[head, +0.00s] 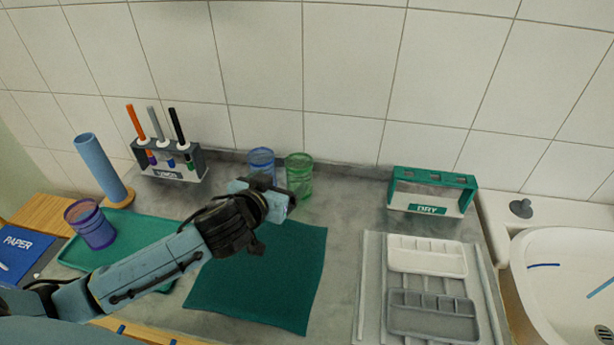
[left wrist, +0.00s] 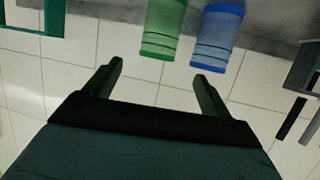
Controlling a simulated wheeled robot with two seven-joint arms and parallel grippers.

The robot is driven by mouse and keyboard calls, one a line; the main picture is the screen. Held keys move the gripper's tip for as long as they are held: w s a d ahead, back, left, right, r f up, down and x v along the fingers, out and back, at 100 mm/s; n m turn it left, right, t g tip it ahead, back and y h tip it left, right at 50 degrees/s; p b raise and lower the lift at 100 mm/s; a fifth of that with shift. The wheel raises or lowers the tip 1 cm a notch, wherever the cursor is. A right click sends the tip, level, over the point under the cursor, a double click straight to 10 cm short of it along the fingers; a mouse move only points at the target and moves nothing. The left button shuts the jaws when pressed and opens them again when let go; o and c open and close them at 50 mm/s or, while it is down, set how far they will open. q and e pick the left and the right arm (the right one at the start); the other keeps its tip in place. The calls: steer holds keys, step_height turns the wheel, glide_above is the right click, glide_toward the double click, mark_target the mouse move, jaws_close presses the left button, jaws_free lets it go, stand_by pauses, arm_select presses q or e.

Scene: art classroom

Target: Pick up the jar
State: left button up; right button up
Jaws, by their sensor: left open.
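Three see-through jars are in the head view. The blue jar (head: 261,162) and the green jar (head: 299,174) stand side by side near the back wall. The purple jar (head: 92,225) stands on the green tray at the left. My left gripper (head: 272,190) is in front of the blue and green jars and hides their lower parts. In the left wrist view, which shows the scene upside down, the gripper's fingers (left wrist: 155,86) are apart with nothing between them. The green jar (left wrist: 162,28) and blue jar (left wrist: 217,38) show beyond the fingertips. My right gripper is not in view.
A rack with brushes (head: 172,160) and a blue cylinder (head: 102,170) stand at the left, near the green tray (head: 135,228). A dark green mat (head: 290,285) lies below my arm. A DRY rack (head: 432,193), palettes (head: 428,256) and a sink (head: 560,245) are at the right.

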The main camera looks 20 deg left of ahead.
mark_target(292, 171)
arm_select(q)
steer(key=x, duration=0.5)
steer(key=shift+w+r+b, duration=0.1)
steer(key=shift+r+b, duration=0.15)
steer(key=shift+b, duration=0.05)
steer(key=shift+x, duration=1.1)
steer(key=shift+w+f, duration=0.15)
steer(key=shift+w, duration=0.2)
steer(key=b+x, duration=0.1)
steer(key=x, duration=0.3)
steer(key=shift+w+d, duration=0.15)
steer(key=shift+w+f, duration=0.1)
steer(key=shift+w, duration=0.25)
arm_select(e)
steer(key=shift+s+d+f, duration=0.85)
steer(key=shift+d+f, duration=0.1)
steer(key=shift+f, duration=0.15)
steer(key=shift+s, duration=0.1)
arm_select(q)
steer(key=shift+c, duration=0.5)
steer(key=c, duration=1)
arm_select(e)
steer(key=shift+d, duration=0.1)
